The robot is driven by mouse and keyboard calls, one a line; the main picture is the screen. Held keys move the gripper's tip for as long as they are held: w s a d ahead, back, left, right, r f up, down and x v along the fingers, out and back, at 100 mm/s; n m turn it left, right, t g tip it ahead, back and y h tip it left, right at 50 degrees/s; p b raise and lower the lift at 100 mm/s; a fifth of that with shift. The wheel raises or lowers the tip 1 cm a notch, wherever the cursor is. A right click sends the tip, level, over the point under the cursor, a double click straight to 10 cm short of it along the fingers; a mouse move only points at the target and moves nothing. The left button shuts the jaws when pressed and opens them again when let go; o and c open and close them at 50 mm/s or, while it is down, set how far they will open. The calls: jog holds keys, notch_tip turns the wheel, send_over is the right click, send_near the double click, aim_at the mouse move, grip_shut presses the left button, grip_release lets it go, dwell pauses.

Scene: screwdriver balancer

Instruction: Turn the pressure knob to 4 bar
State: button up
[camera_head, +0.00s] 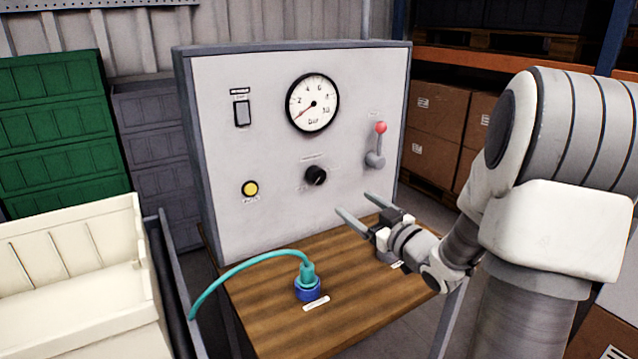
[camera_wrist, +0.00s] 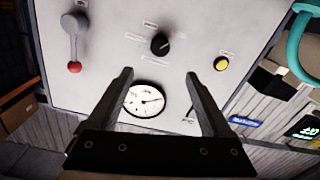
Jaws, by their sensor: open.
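The black pressure knob (camera_head: 316,176) sits on the light grey panel (camera_head: 260,140), below the round gauge (camera_head: 312,92). The gauge needle points to the lower left, below the 2 mark. My gripper (camera_head: 353,203) is open and empty, in front of the panel, to the right of and lower than the knob in the head view. In the wrist view the panel appears upside down. There the knob (camera_wrist: 160,44) lies just beyond my open fingertips (camera_wrist: 158,73), apart from them, and the gauge (camera_wrist: 145,98) shows between the fingers.
A lever with a red ball (camera_head: 380,128) stands right of the knob. A yellow button (camera_head: 250,188) and a rocker switch (camera_head: 242,113) are on the left. A blue socket with a teal hose (camera_head: 307,285) stands on the wooden tabletop (camera_head: 260,325). A cream bin (camera_head: 80,270) is at left.

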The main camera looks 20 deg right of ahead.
aim_at(320, 177)
jog(key=w+a, duration=0.1)
jog(key=w, duration=0.4)
jog(key=w+a+b, duration=0.1)
jog(key=w, duration=0.4)
jog(key=w+a, duration=0.1)
jog(key=w, duration=0.4)
jog(key=shift+w+b, duration=0.35)
jog(key=shift+b, duration=0.05)
grip_shut()
jog(key=shift+p, duration=0.3)
